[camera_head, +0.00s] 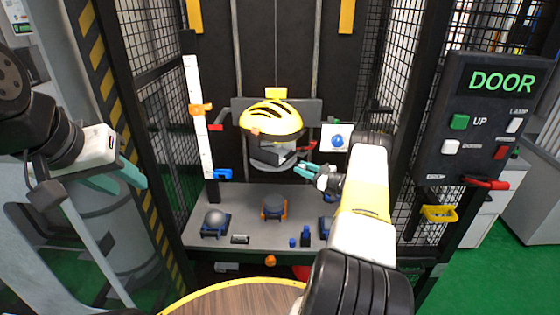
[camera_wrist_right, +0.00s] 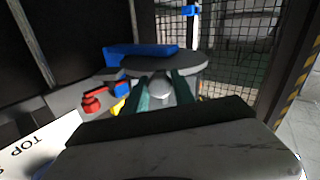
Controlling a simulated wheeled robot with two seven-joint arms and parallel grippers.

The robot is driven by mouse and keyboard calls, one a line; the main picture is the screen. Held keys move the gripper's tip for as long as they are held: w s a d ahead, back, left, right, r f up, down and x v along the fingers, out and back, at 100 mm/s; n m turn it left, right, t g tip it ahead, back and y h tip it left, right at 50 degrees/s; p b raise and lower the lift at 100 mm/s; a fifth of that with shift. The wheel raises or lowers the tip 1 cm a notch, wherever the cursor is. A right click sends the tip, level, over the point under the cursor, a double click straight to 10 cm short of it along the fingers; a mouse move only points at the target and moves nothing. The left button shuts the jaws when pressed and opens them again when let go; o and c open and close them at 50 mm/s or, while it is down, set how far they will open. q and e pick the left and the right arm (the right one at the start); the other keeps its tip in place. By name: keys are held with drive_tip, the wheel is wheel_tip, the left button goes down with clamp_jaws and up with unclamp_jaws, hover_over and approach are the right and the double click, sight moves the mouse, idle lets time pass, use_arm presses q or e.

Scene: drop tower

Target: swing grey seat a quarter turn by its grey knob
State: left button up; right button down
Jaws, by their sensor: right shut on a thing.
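A grey rounded seat (camera_head: 267,155) shows under the yellow helmet (camera_head: 272,120) in the head view, partly hidden by a dark bracket. In the right wrist view, a flat grey disc (camera_wrist_right: 165,65), apparently the seat, lies just beyond my fingers. A round grey knob (camera_wrist_right: 159,89) sits between the two teal fingers of my right gripper (camera_wrist_right: 163,93). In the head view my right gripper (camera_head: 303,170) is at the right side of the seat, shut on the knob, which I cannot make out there. My left gripper (camera_head: 130,185) is open and empty, far left of the tower.
A white ruler (camera_head: 197,120) stands left of the seat. A DOOR control box (camera_head: 480,118) is at right. Mesh walls flank the tower.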

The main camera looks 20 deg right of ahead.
drive_tip(key=shift+w+r, duration=0.1)
idle(0.4)
drive_tip(key=c, duration=1.1)
unclamp_jaws()
drive_tip(key=shift+o, duration=0.2)
drive_tip(key=shift+r, duration=0.45)
wheel_tip(320, 180, up, 3)
drive_tip(key=s+a, duration=0.3)
drive_tip(key=s, duration=0.4)
drive_tip(key=s+a+r, duration=0.1)
drive_tip(key=s+a, duration=0.2)
drive_tip(key=s, duration=0.4)
drive_tip(key=shift+s+a, duration=0.3)
